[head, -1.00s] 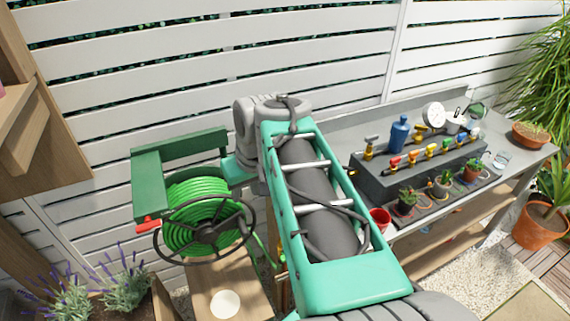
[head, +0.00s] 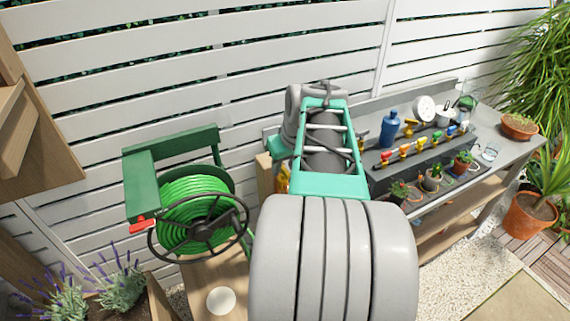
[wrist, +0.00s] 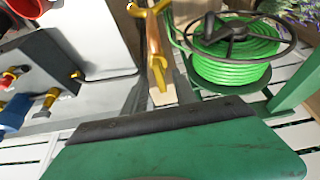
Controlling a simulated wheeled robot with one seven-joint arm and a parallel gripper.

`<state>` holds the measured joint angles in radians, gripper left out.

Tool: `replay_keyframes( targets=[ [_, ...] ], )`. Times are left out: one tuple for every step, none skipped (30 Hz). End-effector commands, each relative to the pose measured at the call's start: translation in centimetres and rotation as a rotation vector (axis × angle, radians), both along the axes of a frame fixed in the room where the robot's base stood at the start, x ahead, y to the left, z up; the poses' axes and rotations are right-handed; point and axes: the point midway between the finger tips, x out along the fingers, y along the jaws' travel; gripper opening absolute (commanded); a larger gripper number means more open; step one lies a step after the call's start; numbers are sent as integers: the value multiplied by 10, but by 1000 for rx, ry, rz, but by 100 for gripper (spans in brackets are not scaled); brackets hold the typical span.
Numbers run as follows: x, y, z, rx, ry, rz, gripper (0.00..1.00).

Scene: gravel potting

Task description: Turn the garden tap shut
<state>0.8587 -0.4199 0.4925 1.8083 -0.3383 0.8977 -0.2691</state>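The garden tap (wrist: 155,50) is brass-yellow and stands against a pale wooden post in the upper middle of the wrist view. A yellow handle (wrist: 148,8) shows at its end, cut by the top edge. In the head view a bit of the yellow tap (head: 283,179) shows beside the post, mostly hidden by my arm. My gripper (wrist: 165,122) shows as a broad green part with a black edge across the bottom of the wrist view. It looks apart from the tap.
A green hose reel (head: 197,215) stands left of the tap. The grey bench (head: 487,170) to the right carries small coloured valves, a blue bottle (head: 389,129) and potted plants. A white slatted fence (head: 120,85) runs close behind. A lavender planter is at lower left.

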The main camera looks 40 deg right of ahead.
Motion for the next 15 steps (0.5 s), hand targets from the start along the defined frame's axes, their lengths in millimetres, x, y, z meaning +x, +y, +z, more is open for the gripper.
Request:
replay_keyframes(
  targets=[
    [0, 0, 0, 0, 0, 0, 34],
    [0, 0, 0, 0, 0, 0, 34],
    [0, 0, 0, 0, 0, 0, 31],
    [0, 0, 0, 0, 0, 0, 29],
    [0, 0, 0, 0, 0, 0, 26],
    [0, 0, 0, 0, 0, 0, 23],
    [0, 0, 0, 0, 0, 0, 21],
    [0, 0, 0, 0, 0, 0, 18],
    [0, 0, 0, 0, 0, 0, 15],
    [0, 0, 1, 0, 0, 0, 12],
    [0, 0, 1, 0, 0, 0, 10],
    [0, 0, 1, 0, 0, 0, 7],
    [0, 0, 1, 0, 0, 0, 4],
    [0, 0, 1, 0, 0, 0, 2],
    [0, 0, 1, 0, 0, 0, 0]
  ],
)
